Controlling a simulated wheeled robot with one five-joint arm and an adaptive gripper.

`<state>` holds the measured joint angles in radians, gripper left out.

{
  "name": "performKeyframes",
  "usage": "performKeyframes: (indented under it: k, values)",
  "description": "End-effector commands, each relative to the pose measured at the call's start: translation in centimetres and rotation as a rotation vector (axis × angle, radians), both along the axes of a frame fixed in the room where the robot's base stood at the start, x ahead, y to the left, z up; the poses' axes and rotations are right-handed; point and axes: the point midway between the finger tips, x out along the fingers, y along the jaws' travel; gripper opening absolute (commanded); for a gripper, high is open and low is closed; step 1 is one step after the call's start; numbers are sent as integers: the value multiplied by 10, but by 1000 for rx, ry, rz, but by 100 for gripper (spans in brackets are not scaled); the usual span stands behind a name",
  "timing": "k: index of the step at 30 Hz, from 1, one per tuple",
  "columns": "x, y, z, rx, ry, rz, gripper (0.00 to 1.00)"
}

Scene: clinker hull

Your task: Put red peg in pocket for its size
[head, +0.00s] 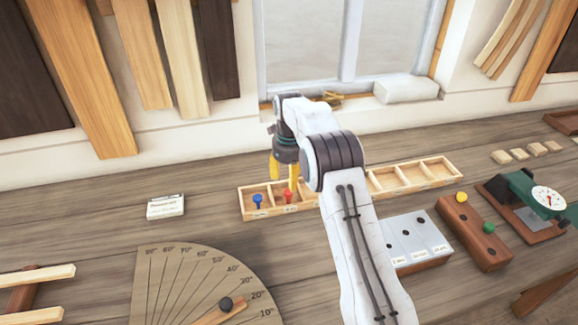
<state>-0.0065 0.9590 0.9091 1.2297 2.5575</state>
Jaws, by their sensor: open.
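A small red peg (287,197) stands in a left-hand compartment of a long, low wooden tray (412,190) with several pockets. A blue peg (258,200) is in the compartment left of it. My gripper (284,181) points down over the left end of the tray, its yellow fingers apart and empty. The right finger is close to the red peg in the picture; whether it touches cannot be told. My arm hides the middle of the tray. Small labels on the tray's front are too small to read.
A pale block with dark holes (411,236) stands right of my arm. Beside it a brown block (473,236) bears a yellow and a green peg. A green dial gauge (538,198) is at right. A protractor board (190,285) lies in front; a small white box (165,206) stands left.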

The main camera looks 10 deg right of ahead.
Motion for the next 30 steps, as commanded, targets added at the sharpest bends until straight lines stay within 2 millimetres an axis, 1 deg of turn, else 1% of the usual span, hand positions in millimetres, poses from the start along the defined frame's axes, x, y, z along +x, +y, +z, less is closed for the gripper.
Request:
performKeyframes:
  k: [2,6,12,22,26,29,30]
  values:
    - [1,0,8,0,-7,0,51]
    - [0,-1,31,1,-4,0,51]
    - [-2,-1,55,0,-1,0,51]
    - [-5,-1,76,-1,-4,25,51]
    - [-14,-1,94,-7,-20,126,51]
    - [-28,-1,115,-16,-39,266,51]
    - [-35,-2,124,-23,-49,332,51]
